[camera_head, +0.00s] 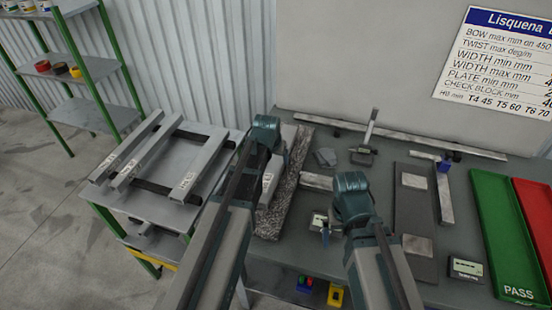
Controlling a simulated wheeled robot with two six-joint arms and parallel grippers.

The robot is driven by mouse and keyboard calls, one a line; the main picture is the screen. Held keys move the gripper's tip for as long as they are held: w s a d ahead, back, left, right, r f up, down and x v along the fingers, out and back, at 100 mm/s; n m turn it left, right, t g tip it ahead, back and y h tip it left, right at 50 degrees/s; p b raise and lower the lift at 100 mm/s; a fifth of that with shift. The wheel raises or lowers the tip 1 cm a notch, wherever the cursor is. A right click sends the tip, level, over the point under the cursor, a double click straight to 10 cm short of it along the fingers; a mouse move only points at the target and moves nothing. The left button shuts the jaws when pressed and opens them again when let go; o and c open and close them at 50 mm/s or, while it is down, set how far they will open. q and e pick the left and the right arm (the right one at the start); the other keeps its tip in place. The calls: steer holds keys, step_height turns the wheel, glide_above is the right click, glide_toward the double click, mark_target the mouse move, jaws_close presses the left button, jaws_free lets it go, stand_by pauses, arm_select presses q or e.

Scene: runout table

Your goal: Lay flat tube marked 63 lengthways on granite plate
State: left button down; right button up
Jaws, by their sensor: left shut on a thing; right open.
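A pale grey flat tube (272,173) with a small label lies along the left edge of a long speckled plate (292,185), which looks like granite. My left gripper (262,150) is over this tube and shut on it; its fingers are mostly hidden by my wrist. The label is too small to read, so I cannot tell whether it says 63. I cannot tell whether the tube touches the plate. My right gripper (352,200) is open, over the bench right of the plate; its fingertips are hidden.
Several labelled tubes (189,175) lie on a rack at left. The bench holds a stand (367,135), a steel square (445,195), a dark plate with pale pads (427,190), a small display (466,268), a green PASS tray (505,220) and a red tray (537,215).

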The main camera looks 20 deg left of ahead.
arm_select(q)
steer(key=shift+f+b, duration=0.5)
steer(key=shift+f, duration=0.2)
arm_select(e)
steer(key=shift+f, duration=0.7)
arm_select(q)
jaws_free()
steer(key=shift+r, duration=0.2)
arm_select(e)
steer(key=shift+r, duration=0.2)
arm_select(q)
steer(key=p+v, duration=1.3)
steer(key=shift+s+r, duration=0.2)
arm_select(e)
step_height(320, 180, up, 12)
steer(key=shift+r, duration=0.25)
arm_select(q)
steer(key=shift+f, duration=0.15)
arm_select(e)
steer(key=shift+f, duration=0.2)
arm_select(q)
steer(key=b+x, duration=1.3)
steer(key=shift+w+f, duration=0.15)
steer(key=shift+w, duration=0.05)
arm_select(e)
step_height(320, 180, down, 12)
steer(key=shift+f, duration=0.15)
